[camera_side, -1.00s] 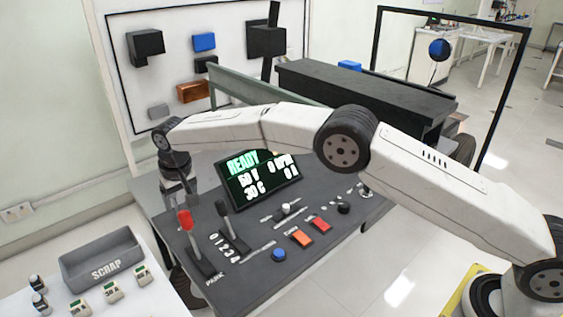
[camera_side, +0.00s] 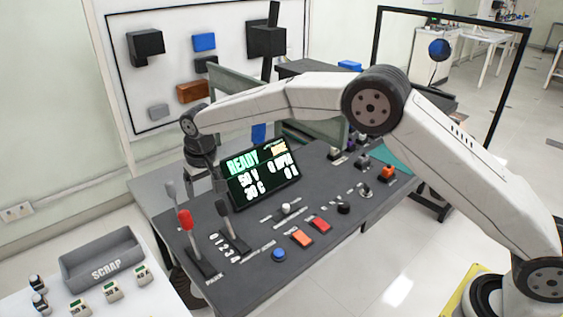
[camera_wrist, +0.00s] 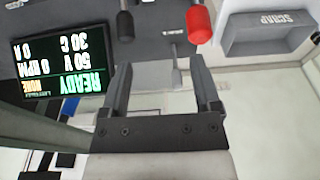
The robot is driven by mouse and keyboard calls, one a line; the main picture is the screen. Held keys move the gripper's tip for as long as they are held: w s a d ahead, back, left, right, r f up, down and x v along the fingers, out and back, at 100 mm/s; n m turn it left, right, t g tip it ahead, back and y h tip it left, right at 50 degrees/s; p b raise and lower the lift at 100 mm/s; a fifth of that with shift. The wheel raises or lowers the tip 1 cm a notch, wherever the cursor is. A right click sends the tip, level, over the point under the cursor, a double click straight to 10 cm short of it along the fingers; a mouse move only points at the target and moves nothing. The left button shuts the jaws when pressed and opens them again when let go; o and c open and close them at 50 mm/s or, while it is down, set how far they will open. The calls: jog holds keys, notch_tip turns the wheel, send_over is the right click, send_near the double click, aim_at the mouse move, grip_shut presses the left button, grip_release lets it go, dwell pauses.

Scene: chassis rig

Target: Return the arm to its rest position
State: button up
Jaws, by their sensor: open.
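My arm is bent over the dark console (camera_side: 255,262) in the side view. My gripper (camera_wrist: 162,88) is open and empty, its two fingers apart in the wrist view. In the side view the wrist hangs just left of the screen, and the fingers are hard to make out. A grey lever (camera_side: 171,195) stands to its left; in the wrist view this lever (camera_wrist: 175,72) shows between the fingers, apparently beyond them. A red-knobbed lever (camera_side: 185,222) and a black-knobbed lever (camera_side: 223,210) stand in front.
The lit screen (camera_side: 262,177) reads READY, close beside the wrist. Orange, red and blue buttons and knobs line the console. A grey SCRAP bin (camera_side: 103,258) and small labelled items sit on the white table at lower left. A black frame (camera_side: 515,85) stands at right.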

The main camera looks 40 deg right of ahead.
jog(key=s+d+r, duration=0.2)
jog(key=s+d, duration=1.1)
jog(key=s, duration=0.1)
jog(key=s+d+f, duration=0.1)
jog(key=s+d, duration=0.2)
jog(key=s, duration=0.5)
jog(key=s+d+f, duration=0.2)
jog(key=s+d, duration=0.1)
jog(key=s, duration=0.6)
jog(key=shift+s+d+t, duration=0.2)
jog(key=shift+d+t, duration=0.1)
jog(key=shift+d, duration=0.1)
